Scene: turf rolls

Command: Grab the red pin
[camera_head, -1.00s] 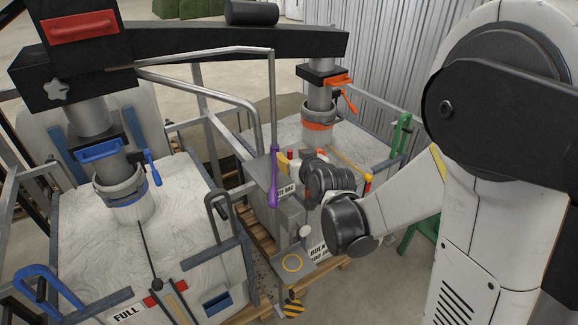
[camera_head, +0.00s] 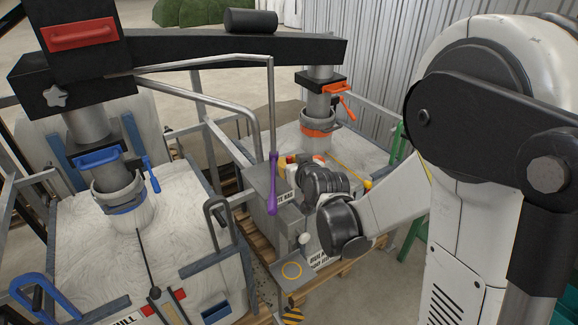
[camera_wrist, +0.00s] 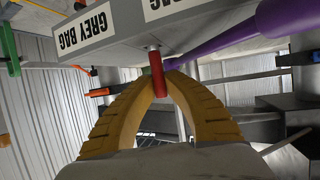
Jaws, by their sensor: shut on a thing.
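The red pin (camera_wrist: 158,76) stands between my fingertips in the wrist view, with a bare metal end at the edge of a grey block labelled GREY BAG (camera_wrist: 105,28). My gripper (camera_wrist: 161,84) has two ridged yellow fingers, shut on the pin from both sides. I cannot tell how deep the metal end sits in the block. In the head view my gripper (camera_head: 285,162) is mostly hidden behind my dark wrist, beside the grey box (camera_head: 263,182); the pin is too small there to make out surely.
A purple handle (camera_head: 272,185) hangs close to the left of my gripper; it crosses the upper right of the wrist view (camera_wrist: 215,38). White bulk bags (camera_head: 165,262) in metal frames stand around. A dark beam (camera_head: 235,43) runs overhead. A spout with an orange clamp (camera_head: 318,125) is behind.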

